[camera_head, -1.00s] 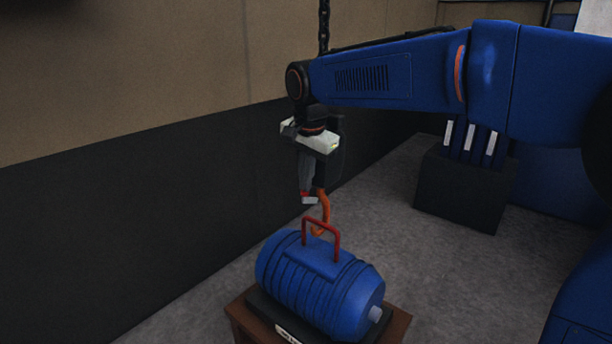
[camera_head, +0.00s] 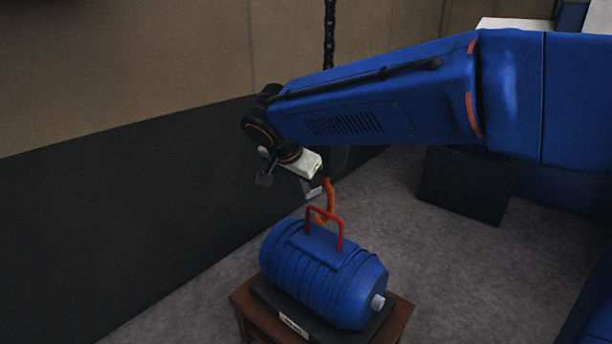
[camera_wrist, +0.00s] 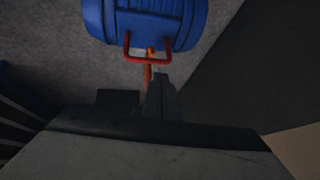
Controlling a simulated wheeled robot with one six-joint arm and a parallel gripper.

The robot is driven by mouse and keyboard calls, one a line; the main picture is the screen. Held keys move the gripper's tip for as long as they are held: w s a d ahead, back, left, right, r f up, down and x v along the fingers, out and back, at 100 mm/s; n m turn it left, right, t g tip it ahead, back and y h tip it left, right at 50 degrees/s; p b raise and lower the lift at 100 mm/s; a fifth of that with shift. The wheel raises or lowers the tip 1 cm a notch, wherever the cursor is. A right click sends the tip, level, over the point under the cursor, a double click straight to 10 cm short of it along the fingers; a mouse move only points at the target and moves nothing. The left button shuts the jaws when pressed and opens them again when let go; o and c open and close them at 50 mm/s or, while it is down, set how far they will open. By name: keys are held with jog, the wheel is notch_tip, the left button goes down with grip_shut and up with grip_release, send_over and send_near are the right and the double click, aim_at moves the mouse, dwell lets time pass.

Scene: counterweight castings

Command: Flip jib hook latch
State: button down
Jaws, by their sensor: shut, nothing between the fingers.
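An orange hook (camera_head: 328,200) hangs from a dark chain (camera_head: 329,35) just above a blue ribbed casting. Its lower end shows at the casting's red handle (camera_head: 325,227); I cannot tell whether it is through the handle. The latch is too small to make out. My gripper (camera_head: 313,192) is shut and empty, close beside the hook on its left in the head view, partly overlapping it. In the wrist view the hook (camera_wrist: 149,70) shows just past the gripper's fingers (camera_wrist: 158,92), with the red handle (camera_wrist: 148,58) beyond.
The blue casting (camera_head: 310,275) lies on a dark base on a brown wooden stand (camera_head: 397,325). A dark box (camera_head: 465,185) stands on the floor to the right. A wall (camera_head: 120,210) runs along the left. Grey carpet (camera_head: 450,270) is open right of the stand.

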notch_tip(320, 180, down, 10)
jog(key=s+t+h, duration=0.1)
jog(key=t+h, duration=0.2)
jog(key=t, duration=0.2)
jog(key=shift+a+n, duration=0.4)
jog(key=shift+r, duration=0.25)
jog(key=shift+r, duration=0.6)
jog(key=shift+s+f, duration=0.1)
